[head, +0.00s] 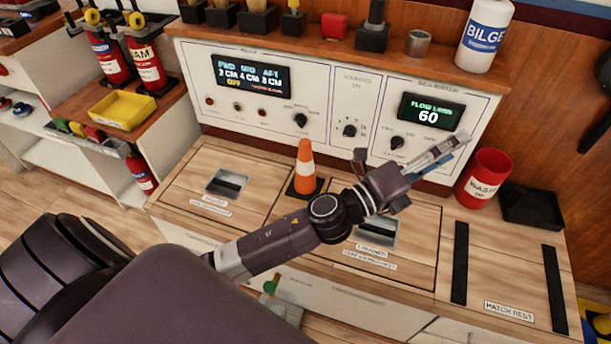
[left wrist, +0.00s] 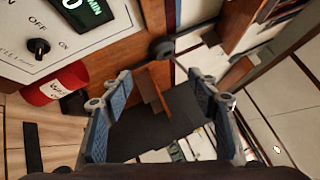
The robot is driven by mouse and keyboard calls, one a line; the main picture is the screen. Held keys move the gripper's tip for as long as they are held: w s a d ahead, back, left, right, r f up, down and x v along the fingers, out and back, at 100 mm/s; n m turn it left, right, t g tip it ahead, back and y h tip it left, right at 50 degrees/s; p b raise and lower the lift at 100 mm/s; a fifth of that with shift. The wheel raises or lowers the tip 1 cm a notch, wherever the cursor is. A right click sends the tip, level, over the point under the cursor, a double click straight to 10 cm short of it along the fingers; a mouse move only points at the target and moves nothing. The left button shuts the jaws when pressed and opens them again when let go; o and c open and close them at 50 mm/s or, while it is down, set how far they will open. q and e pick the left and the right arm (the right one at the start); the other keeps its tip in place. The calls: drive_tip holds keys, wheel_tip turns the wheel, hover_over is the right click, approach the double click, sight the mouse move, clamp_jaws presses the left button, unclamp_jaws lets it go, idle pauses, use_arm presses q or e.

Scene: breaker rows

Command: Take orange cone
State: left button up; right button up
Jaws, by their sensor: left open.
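The orange cone (head: 305,166) with a white band and black base stands upright on the wooden counter, in front of the control panel. My left arm crosses the head view from the lower left, passing just in front of and to the right of the cone. My left gripper (head: 443,155) is open and empty, right of the cone, in front of the panel. In the left wrist view its two blue-padded fingers (left wrist: 162,105) are spread apart with nothing between them. The cone does not show in the left wrist view. My right gripper is not seen.
A red can (head: 483,178) stands right of the gripper and also shows in the left wrist view (left wrist: 55,87). A black tray (head: 532,208) lies beside it. A yellow bin (head: 122,110) and fire extinguishers (head: 146,62) are at the left. The hatch at the right is clear.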

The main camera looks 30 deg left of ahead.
use_arm(q)
drive_tip(key=s+d+r+m+g+h, duration=0.1)
drive_tip(key=s+d+m+g+h, duration=0.45)
drive_tip(key=m, duration=0.75)
drive_tip(key=m+g+y+b, duration=0.2)
drive_tip(key=m+g+y, duration=0.8)
drive_tip(key=m+y, duration=0.95)
approach(305, 154)
wheel_tip(305, 154, down, 5)
drive_tip(key=w, duration=0.1)
drive_tip(key=shift+w+a+f+y, duration=0.2)
drive_tip(key=shift+a+y, duration=0.1)
drive_tip(key=shift+y, duration=0.1)
drive_tip(key=x, duration=0.2)
drive_tip(key=b+x, duration=0.1)
drive_tip(key=x, duration=0.1)
drive_tip(key=w+b+x, duration=0.1)
drive_tip(key=x, duration=0.2)
drive_tip(key=shift+a+r, duration=0.15)
drive_tip(key=shift+a, duration=0.25)
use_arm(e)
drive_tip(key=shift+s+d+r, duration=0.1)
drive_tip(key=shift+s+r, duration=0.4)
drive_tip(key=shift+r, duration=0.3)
